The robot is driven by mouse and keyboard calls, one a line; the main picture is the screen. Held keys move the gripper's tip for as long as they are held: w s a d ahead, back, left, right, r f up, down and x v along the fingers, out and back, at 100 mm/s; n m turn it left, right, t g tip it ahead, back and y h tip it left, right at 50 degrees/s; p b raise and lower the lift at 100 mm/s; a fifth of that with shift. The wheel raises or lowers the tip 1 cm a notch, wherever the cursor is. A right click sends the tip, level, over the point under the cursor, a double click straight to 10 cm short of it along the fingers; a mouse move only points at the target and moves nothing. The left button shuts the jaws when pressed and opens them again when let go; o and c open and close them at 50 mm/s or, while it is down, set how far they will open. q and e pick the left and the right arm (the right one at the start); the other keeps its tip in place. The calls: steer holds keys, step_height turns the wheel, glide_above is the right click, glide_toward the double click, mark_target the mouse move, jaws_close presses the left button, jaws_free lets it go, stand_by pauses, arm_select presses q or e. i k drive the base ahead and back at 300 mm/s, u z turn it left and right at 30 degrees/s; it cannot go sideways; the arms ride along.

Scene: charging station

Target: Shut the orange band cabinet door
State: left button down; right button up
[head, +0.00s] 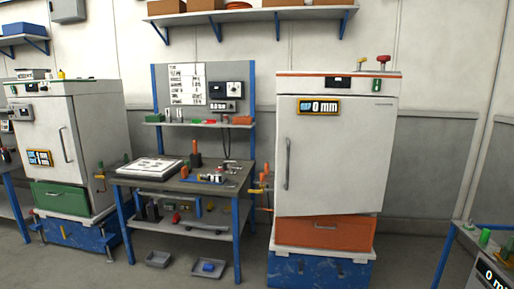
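The orange band cabinet (327,238) stands right of centre, with an orange stripe along its top edge and an orange drawer below. Its white door (340,165) has a long vertical handle (287,163) near the left edge. The door looks flush or nearly flush with the body; I cannot tell whether a small gap is left. A display (318,106) at the top of the door reads "0 mm". Neither of my grippers is in view.
A workbench (180,185) with tools stands left of the cabinet, two grey trays (159,258) on the floor by it. A white cabinet with a green drawer (60,198) is at the left. A blue-legged table (470,240) is at the right. Floor between is partly clear.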

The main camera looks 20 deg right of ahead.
mark_target(326, 165)
steer(key=z, duration=0.1)
steer(key=i, duration=0.95)
steer(key=z, duration=1.25)
steer(key=i, duration=0.85)
steer(key=z, duration=0.95)
